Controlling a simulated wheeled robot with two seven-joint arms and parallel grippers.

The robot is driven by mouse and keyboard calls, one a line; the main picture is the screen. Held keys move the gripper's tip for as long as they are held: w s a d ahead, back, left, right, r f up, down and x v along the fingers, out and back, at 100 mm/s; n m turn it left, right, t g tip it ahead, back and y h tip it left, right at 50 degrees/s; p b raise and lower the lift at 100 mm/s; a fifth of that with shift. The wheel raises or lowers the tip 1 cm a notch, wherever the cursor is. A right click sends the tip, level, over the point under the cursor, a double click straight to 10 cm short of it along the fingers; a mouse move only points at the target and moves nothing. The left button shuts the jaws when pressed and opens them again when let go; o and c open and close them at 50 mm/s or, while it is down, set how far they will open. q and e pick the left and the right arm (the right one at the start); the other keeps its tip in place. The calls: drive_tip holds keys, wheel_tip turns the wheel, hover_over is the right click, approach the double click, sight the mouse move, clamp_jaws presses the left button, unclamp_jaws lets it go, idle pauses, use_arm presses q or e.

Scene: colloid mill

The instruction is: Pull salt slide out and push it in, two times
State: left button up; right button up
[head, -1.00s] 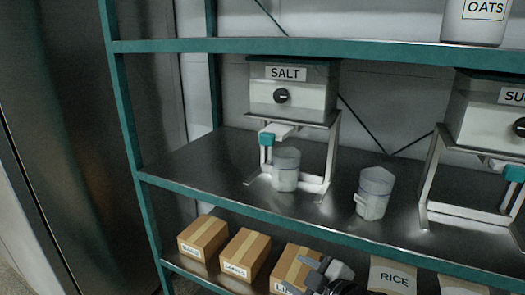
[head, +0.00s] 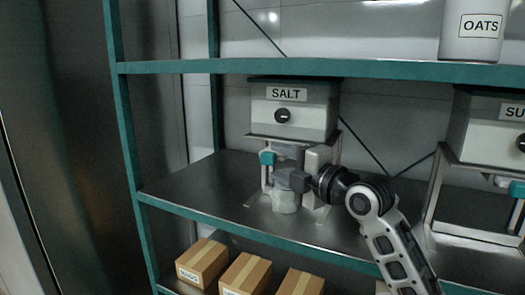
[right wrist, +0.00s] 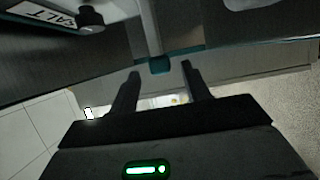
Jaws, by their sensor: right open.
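The salt dispenser (head: 295,105) is a grey box with a SALT label and a black knob, on a metal stand on the middle shelf. Its slide has a teal handle (head: 267,158) at the front, below the box. My right gripper (head: 281,165) is beside the handle, at the front of the stand. My left gripper is not in view.
A clear cup (head: 284,203) stands under the salt dispenser, partly behind my right gripper. A second dispenser (head: 490,125) stands at the right. The teal shelf edge (head: 300,68) runs above, and boxes (head: 245,272) sit on the shelf below. The shelf's left part is clear.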

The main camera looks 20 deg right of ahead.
sight(263, 157)
drive_tip(key=x, duration=0.4)
drive_tip(key=shift+w+a+r+p, duration=0.1)
drive_tip(key=shift+w+a+p, duration=0.05)
drive_tip(key=shift+w+p, duration=0.2)
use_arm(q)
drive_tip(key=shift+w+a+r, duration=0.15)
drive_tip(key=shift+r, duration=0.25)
use_arm(e)
drive_tip(key=shift+w+a, duration=0.2)
drive_tip(key=shift+w, duration=0.4)
